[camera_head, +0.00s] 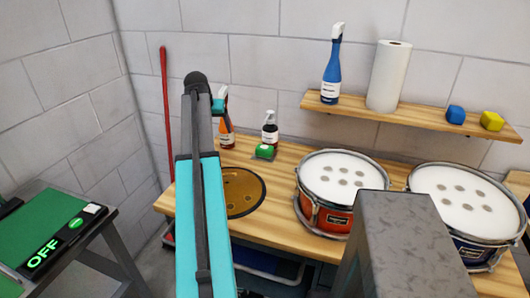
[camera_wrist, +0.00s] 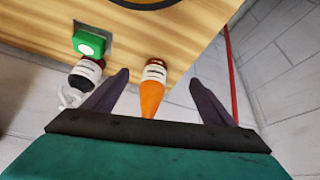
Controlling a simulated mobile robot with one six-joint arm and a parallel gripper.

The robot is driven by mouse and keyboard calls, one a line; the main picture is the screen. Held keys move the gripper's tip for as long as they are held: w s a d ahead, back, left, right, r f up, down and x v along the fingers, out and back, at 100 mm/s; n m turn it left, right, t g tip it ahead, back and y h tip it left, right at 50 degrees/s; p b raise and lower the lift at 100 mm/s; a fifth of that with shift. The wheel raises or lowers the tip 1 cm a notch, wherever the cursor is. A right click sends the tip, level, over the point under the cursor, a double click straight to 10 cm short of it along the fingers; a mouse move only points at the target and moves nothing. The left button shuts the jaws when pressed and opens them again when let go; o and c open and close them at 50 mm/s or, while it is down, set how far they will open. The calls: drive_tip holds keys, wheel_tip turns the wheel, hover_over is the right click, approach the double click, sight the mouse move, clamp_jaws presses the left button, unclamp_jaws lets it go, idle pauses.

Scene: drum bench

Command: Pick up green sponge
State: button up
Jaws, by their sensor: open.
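A small green block (camera_head: 264,150) with a pale round top sits on a dark plate on the wooden bench, in front of a dark bottle. In the wrist view it shows at the upper left (camera_wrist: 90,42), outside my fingers. I cannot tell whether it is the sponge; no other sponge-like green piece shows. My gripper (camera_wrist: 159,76) is open, with its two dark fingers apart. An orange bottle (camera_wrist: 152,95) shows between them, and I cannot tell its distance from them. In the head view my arm hides most of the gripper.
The dark bottle (camera_head: 270,132) and orange spray bottle (camera_head: 226,135) stand at the bench's back. Two drums (camera_head: 325,215) (camera_head: 468,250) and a brown disc (camera_head: 245,190) fill its front. The shelf (camera_head: 425,116) holds a blue spray bottle, paper roll, and blue and yellow blocks.

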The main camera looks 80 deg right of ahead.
drive_tip(key=s+d+m+y, duration=0.1)
drive_tip(key=s+m, duration=0.2)
drive_tip(key=s, duration=1.4)
drive_tip(key=shift+s+d+r+g, duration=0.3)
drive_tip(key=shift+d+r+g, duration=0.05)
drive_tip(key=shift+d+g, duration=0.05)
drive_tip(key=shift+f, duration=0.1)
drive_tip(key=p, duration=0.1)
hover_over(264, 148)
drive_tip(key=a, duration=0.2)
drive_tip(key=shift+w+f, duration=0.1)
drive_tip(key=shift+f, duration=3.8)
drive_tip(key=shift+d+p, duration=0.1)
drive_tip(key=shift+p, duration=0.2)
drive_tip(key=shift+p+x, duration=1)
drive_tip(key=shift+x, duration=1.55)
drive_tip(key=shift+c, duration=0.3)
drive_tip(key=c, duration=1.1)
